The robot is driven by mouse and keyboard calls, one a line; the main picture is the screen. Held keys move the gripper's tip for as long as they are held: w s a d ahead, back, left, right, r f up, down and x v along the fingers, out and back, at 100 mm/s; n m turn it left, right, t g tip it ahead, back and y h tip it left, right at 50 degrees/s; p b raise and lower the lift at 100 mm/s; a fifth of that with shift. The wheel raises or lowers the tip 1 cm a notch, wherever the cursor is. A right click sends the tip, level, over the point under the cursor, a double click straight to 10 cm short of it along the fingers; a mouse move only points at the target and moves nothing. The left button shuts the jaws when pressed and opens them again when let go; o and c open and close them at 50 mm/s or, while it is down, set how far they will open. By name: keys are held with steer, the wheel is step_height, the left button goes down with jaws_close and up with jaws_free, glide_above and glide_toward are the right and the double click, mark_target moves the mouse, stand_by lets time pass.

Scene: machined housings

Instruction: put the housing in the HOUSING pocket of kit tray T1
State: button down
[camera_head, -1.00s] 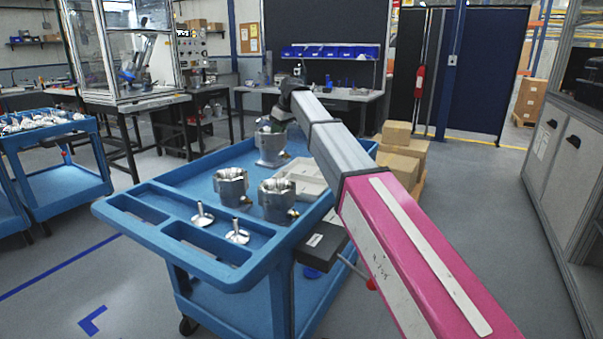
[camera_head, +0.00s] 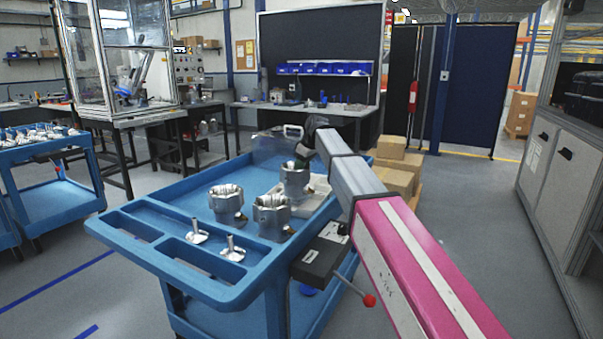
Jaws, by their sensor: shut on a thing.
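The housing (camera_head: 295,184), a silvery machined cup, is upright in my gripper (camera_head: 302,160) above the blue cart. My gripper is shut on it from above, at its rim; the fingers are small and partly hidden by the arm. A pale grey tray (camera_head: 319,187), probably kit tray T1, lies on the cart behind and beside the held housing. Its pockets and any label are hidden or too small to read. The housing overlaps the tray's left part in the picture; I cannot tell whether it touches it.
Two similar housings (camera_head: 226,203) (camera_head: 271,222) stand on the blue cart (camera_head: 165,200) in front of the held one. Two stemmed metal parts (camera_head: 196,236) (camera_head: 233,252) are near the cart's front compartments. A clear bin (camera_head: 268,143) stands at the back. Boxes (camera_head: 395,175) are beyond the cart.

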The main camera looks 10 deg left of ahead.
steer(key=shift+f, duration=1.45)
steer(key=c, duration=0.9)
jaws_free()
steer(key=shift+c, duration=0.2)
steer(key=v, duration=1.2)
